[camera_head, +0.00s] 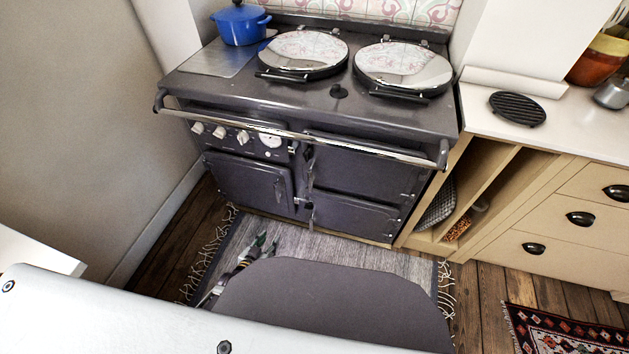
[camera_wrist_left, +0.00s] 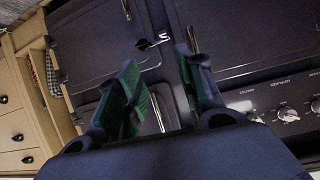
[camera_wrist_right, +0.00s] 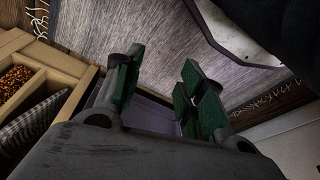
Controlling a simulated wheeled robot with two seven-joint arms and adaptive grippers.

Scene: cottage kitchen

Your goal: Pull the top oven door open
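The dark grey range cooker stands ahead, with the top oven door (camera_head: 365,170) at its upper right front, closed. Its upright metal handle (camera_head: 311,168) is on the door's left edge. My left gripper (camera_head: 262,247) is low in front of the cooker, over the rug and apart from the doors. In the left wrist view its green-padded fingers (camera_wrist_left: 163,88) are open and empty, with the cooker front beyond, appearing upside down. A bright handle (camera_wrist_left: 157,112) shows between them. My right gripper (camera_wrist_right: 160,92) is open and empty; it is hidden in the head view.
A chrome rail (camera_head: 300,133) runs across the cooker front above the doors. The lower oven door (camera_head: 355,216) and left door (camera_head: 248,182) are closed. A wooden cabinet (camera_head: 560,205) adjoins on the right. A grey fringed rug (camera_head: 400,262) lies in front.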

